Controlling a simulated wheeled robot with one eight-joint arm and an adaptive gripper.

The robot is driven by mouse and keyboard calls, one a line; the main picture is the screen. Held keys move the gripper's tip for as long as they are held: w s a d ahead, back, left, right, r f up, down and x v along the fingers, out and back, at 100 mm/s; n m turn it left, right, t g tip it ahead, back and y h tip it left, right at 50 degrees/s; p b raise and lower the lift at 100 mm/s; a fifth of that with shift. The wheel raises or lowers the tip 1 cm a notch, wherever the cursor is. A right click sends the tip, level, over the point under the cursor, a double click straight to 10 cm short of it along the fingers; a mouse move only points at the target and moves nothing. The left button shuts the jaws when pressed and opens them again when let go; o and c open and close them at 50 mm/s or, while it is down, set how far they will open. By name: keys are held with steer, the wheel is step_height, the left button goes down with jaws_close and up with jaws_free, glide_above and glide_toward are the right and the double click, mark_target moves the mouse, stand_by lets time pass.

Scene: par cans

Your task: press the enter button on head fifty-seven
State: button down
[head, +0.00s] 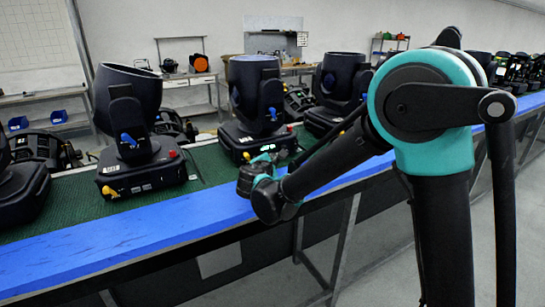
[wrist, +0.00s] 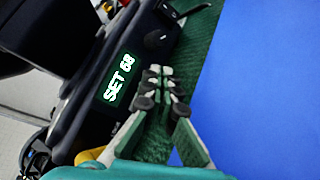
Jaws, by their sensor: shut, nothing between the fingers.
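A black moving head (head: 258,100) stands on the green belt, with a lit display on its base. In the wrist view this display (wrist: 120,78) reads "SET 68", turned on its side. My gripper (wrist: 160,70) is shut and empty, its fingertips in front of the base's panel beside the display. I cannot tell whether they touch it. In the head view my gripper (head: 262,167) is at the belt's near edge, below that base. A dark round knob (wrist: 155,40) is on the panel beyond the fingertips. No number fifty-seven and no enter label is readable.
Another moving head (head: 132,130) stands to the left and one (head: 343,88) to the right, with more along the line. A blue rail (head: 130,235) runs along the near edge of the green belt (head: 212,165). Benches stand behind.

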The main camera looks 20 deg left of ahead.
steer(key=shift+w+a, duration=0.1)
steer(key=shift+a, duration=0.05)
stand_by(0.6)
steer(key=shift+s+d, duration=0.5)
steer(key=shift+d, duration=0.1)
steer(key=shift+d, duration=0.1)
steer(key=shift+s+d, duration=1.65)
steer(key=shift+d, duration=0.2)
